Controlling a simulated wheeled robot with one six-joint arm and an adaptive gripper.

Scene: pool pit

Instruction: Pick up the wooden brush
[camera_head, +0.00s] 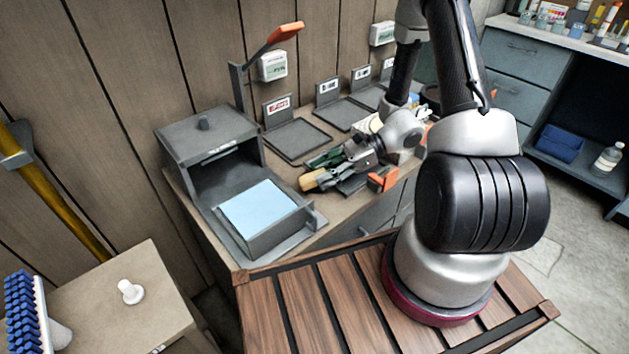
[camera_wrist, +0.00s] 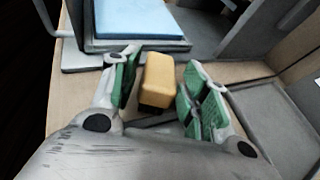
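The wooden brush (camera_wrist: 157,80) is a yellow-tan block with a dark underside. In the wrist view it lies between the green-padded fingers of my gripper (camera_wrist: 160,93). The fingers are open, one on each side of the block, with a narrow gap showing on both sides. In the head view the brush's tan end (camera_head: 314,180) sticks out just below my gripper (camera_head: 328,168), over the worktop right of the blue-filled tray. The rest of the brush is hidden by my gripper there.
A grey box with a light-blue pad (camera_head: 258,207) stands left of my gripper. An orange lever (camera_head: 287,32) rises behind. Flat dark trays (camera_head: 297,138) line the wall. An orange-topped item (camera_head: 383,179) sits close right of my gripper. A blue-bristled brush (camera_head: 22,310) is far left.

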